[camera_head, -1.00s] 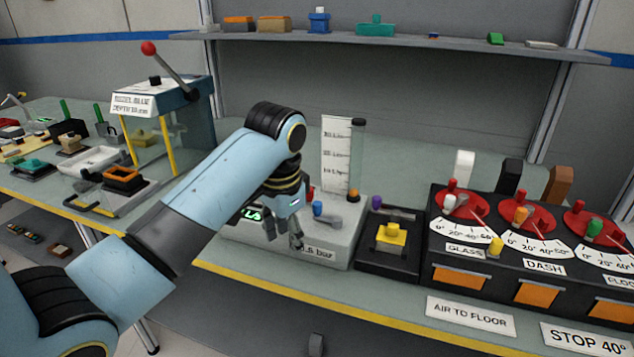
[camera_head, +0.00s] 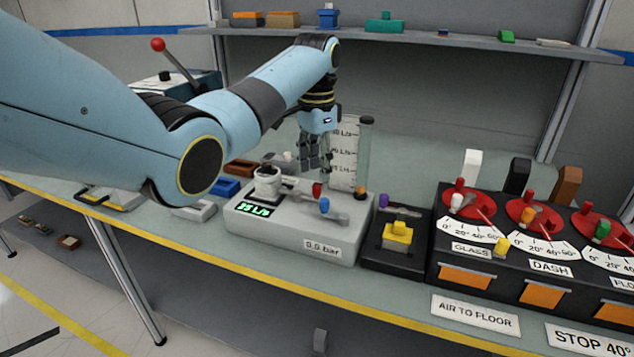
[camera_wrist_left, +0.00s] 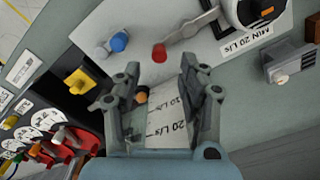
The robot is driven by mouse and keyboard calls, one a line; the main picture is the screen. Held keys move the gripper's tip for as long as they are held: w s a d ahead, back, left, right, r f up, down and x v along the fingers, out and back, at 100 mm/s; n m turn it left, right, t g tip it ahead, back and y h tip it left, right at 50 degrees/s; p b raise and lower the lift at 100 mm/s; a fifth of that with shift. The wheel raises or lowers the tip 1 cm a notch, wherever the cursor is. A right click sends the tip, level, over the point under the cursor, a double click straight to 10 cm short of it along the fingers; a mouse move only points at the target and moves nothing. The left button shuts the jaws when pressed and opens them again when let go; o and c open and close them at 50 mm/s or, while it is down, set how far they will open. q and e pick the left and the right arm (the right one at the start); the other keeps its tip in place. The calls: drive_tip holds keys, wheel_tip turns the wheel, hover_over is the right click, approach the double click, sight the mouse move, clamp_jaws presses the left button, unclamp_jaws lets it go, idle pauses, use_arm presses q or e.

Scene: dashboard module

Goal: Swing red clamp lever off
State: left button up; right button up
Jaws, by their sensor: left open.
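A grey box (camera_head: 291,233) on the bench carries a white round fitting (camera_head: 267,184) with a metal lever. The lever's red tip (camera_head: 317,189) points right, beside a blue knob (camera_head: 324,204). In the left wrist view the red tip (camera_wrist_left: 159,53) lies just beyond the fingers, with the metal lever arm (camera_wrist_left: 190,27) running up from it. My left gripper (camera_head: 313,163) hangs fingers down above the back of the box, in front of the scale card. Its fingers (camera_wrist_left: 153,80) are spread and empty, apart from the red tip. My right gripper is not in view.
A scale card (camera_head: 344,150) and a clear tube (camera_head: 364,150) stand close behind the box. A black block with a yellow button (camera_head: 398,231) and a panel of red dials (camera_head: 531,211) stand to the right. A blue block (camera_head: 225,187) lies left.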

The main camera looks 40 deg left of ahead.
sight(317, 186)
use_arm(q)
drive_tip(key=shift+f, duration=2.35)
drive_tip(key=shift+c, duration=0.5)
clamp_jaws()
